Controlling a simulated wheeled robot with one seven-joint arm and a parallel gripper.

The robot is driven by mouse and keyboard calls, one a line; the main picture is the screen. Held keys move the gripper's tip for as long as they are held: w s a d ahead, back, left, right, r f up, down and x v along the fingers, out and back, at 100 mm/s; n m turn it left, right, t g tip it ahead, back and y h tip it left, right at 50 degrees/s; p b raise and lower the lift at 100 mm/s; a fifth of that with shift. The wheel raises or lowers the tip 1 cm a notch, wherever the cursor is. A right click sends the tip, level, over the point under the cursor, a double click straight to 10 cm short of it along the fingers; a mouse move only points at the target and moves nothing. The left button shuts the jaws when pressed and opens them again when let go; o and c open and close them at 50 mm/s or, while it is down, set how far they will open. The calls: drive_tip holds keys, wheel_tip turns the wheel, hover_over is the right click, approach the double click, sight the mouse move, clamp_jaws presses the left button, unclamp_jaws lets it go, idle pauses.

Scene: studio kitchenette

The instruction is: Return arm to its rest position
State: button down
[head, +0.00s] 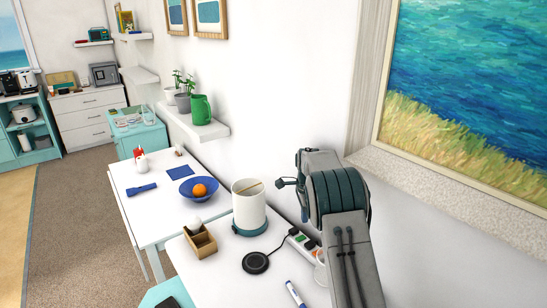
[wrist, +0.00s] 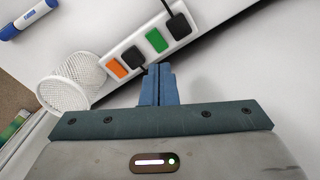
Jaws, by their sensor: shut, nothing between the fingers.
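My arm (head: 342,215) rises at the right of the head view, bent, in front of the white wall and close to the framed seascape. In the wrist view my gripper (wrist: 160,84) has its two blue fingers pressed together with nothing between them. The fingertips appear over the lower edge of a white power strip (wrist: 150,42); I cannot tell how far above it they are. In the head view my arm hides much of the area around the fingers.
The power strip (head: 300,240), a white mesh cup (wrist: 64,88) and a blue-white marker (head: 295,292) lie near my arm. A white canister (head: 249,213), black round pad (head: 255,262) and wooden box (head: 201,243) stand left. The seascape frame (head: 378,90) is close at right.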

drive_tip(key=s+r+n+t+b, duration=0.15)
drive_tip(key=s+r+n, duration=0.65)
drive_tip(key=s+r, duration=0.9)
drive_tip(key=s+f+n+t, duration=0.1)
drive_tip(key=s+n, duration=0.3)
drive_tip(key=s, duration=0.8)
drive_tip(key=s+f+n+t+b, duration=0.1)
drive_tip(key=s+n, duration=0.4)
drive_tip(key=s, duration=0.8)
drive_tip(key=shift+f, duration=0.8)
drive_tip(key=shift+w, duration=0.1)
